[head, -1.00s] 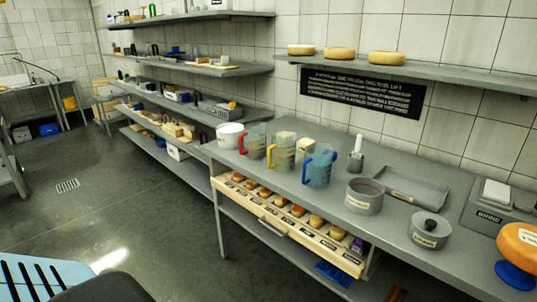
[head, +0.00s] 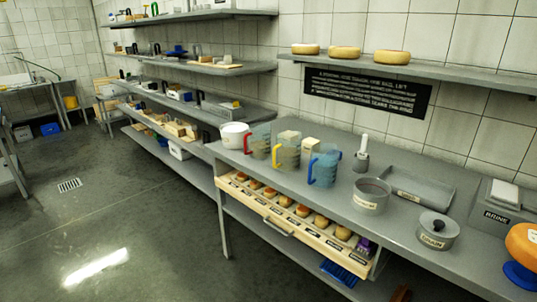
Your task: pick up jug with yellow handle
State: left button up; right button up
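The jug with the yellow handle (head: 286,153) is a clear jug on the grey counter (head: 345,222). It stands upright in a row, between a jug with a red handle (head: 259,143) on its left and a jug with a blue handle (head: 323,168) on its right. Its yellow handle is on its left side. Pale blocks show at the tops of, or behind, the jugs; I cannot tell which. Neither of my grippers is in view.
An open drawer (head: 277,226) with several small round cheeses juts out below the jugs. The floor (head: 140,220) in front is clear.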

aim_at(286, 153)
jog(key=i+j, duration=0.85)
jog(key=i+z, duration=0.1)
jog(key=z, duration=0.7)
